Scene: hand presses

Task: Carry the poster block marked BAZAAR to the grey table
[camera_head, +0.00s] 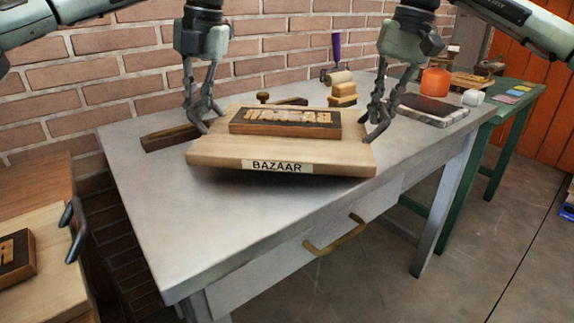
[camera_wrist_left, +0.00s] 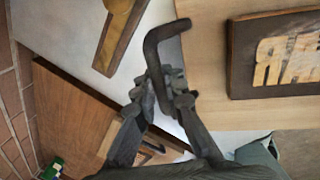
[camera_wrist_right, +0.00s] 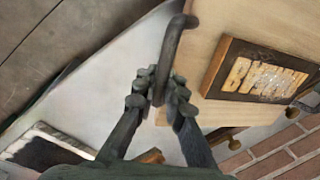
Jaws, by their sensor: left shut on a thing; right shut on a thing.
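The poster block marked BAZAAR (camera_head: 215,152) is a pale wooden board with a dark-framed type panel on top and a label on its front edge. It is over the grey table (camera_head: 160,240), with a shadow beneath; it appears raised slightly and nearly level. My left gripper (camera_head: 203,126) is shut on the dark handle at its left end, and the left wrist view shows that handle (camera_wrist_left: 158,50). My right gripper (camera_head: 374,128) is shut on the handle at its right end, which shows in the right wrist view (camera_wrist_right: 172,45). The gap under the board is partly hidden.
A dark slab (camera_head: 434,108) is at the right. Another poster block (camera_head: 60,265) sits at lower left. The grey table's front left is clear.

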